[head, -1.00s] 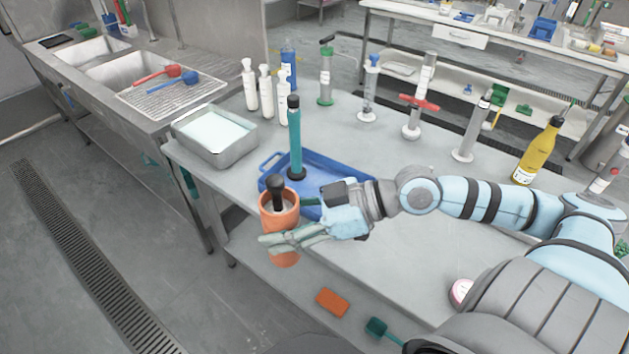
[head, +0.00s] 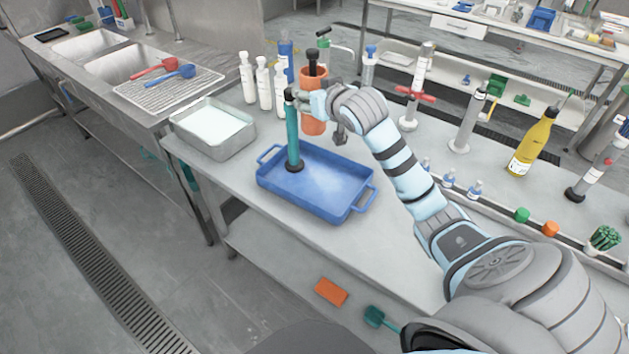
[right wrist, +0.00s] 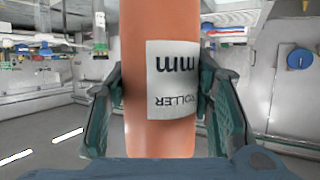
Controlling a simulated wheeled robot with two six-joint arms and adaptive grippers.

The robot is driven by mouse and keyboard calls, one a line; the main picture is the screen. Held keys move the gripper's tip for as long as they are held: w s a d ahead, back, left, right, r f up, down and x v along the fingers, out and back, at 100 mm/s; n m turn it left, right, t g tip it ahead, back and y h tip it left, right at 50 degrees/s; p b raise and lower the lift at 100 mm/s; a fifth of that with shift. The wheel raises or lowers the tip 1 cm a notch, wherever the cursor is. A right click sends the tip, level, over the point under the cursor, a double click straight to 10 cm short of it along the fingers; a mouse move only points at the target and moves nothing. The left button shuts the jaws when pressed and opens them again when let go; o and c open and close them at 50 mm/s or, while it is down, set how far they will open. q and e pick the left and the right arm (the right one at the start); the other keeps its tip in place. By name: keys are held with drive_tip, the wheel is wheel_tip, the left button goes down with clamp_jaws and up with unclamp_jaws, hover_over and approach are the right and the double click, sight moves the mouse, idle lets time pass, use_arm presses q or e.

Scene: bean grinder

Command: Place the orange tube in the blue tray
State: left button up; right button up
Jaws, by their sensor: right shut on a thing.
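The orange tube (head: 314,118), with a black knob on top, is upright in the head view, just behind the teal tube. In the right wrist view the orange tube (right wrist: 160,60) fills the space between the fingers, its white label facing the camera. My right gripper (head: 304,100) is shut on it; in the right wrist view a finger (right wrist: 161,107) presses each side. The blue tray (head: 325,199) lies on the table below. The tube's base appears past the tray's back rim, apparently raised. My left gripper is not in view.
A teal tube (head: 293,140) with black ends stands in the tray's left part, close to the orange tube. White bottles (head: 264,88) stand behind, and a metal pan (head: 213,130) is to the left. The tray's middle and right are empty.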

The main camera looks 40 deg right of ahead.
drive_tip(key=shift+w+d+r+m+g+h, duration=0.4)
drive_tip(key=shift+d+r+m+h, duration=0.15)
drive_tip(key=shift+d+m+h, duration=0.3)
drive_tip(key=shift+d+f+m+h, duration=0.1)
drive_tip(key=shift+f+m+h, duration=0.05)
drive_tip(key=shift+m+h, duration=0.15)
wheel_tip(320, 180, down, 20)
drive_tip(key=b, duration=0.4)
drive_tip(key=shift+r, duration=0.25)
drive_tip(key=shift+f, duration=0.1)
drive_tip(key=o, duration=1.3)
drive_tip(key=shift+c, duration=0.2)
